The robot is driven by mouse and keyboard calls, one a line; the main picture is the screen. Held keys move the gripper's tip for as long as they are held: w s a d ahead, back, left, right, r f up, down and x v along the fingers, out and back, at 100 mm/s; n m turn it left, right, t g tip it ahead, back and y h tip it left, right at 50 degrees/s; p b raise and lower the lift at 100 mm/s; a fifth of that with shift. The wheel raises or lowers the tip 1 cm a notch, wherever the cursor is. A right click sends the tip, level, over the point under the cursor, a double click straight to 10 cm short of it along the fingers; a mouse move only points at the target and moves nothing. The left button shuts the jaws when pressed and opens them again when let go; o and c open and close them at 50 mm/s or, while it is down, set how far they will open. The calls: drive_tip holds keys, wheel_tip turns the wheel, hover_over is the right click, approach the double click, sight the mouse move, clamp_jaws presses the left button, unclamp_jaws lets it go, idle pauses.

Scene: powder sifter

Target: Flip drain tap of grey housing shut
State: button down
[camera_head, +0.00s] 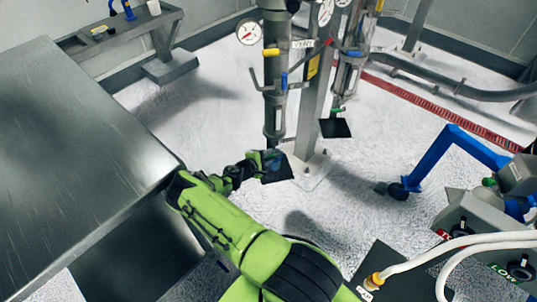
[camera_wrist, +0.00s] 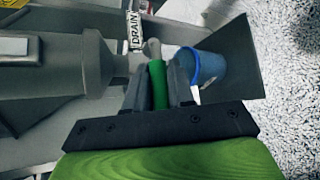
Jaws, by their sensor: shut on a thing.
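The grey housing (camera_wrist: 88,62) lies along the left of the wrist view, with its narrow outlet towards the middle. In the head view the housing (camera_head: 275,105) hangs upright on a post. The drain tap's green handle (camera_wrist: 158,86) sits between the two dark fingers of my gripper (camera_wrist: 158,76), which is shut on it. A DRAIN label (camera_wrist: 134,32) is beside the tap. In the head view my gripper (camera_head: 258,163) is at the housing's lower end, and the tap there is mostly hidden by it.
A blue cup (camera_wrist: 203,68) stands on a dark plate (camera_wrist: 238,60) beside the tap. A second housing (camera_head: 345,75) with a green tap (camera_head: 337,110) hangs to the right. A steel table (camera_head: 75,130) is at left, and a blue-legged frame (camera_head: 432,160) at right.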

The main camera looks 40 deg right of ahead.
idle(0.4)
drive_tip(key=c, duration=1.1)
unclamp_jaws()
drive_tip(key=shift+a+r, duration=0.1)
drive_tip(key=p+v, duration=0.3)
drive_tip(key=v, duration=1.2)
drive_tip(key=shift+a+r+p, duration=0.1)
drive_tip(key=shift+a+p, duration=0.2)
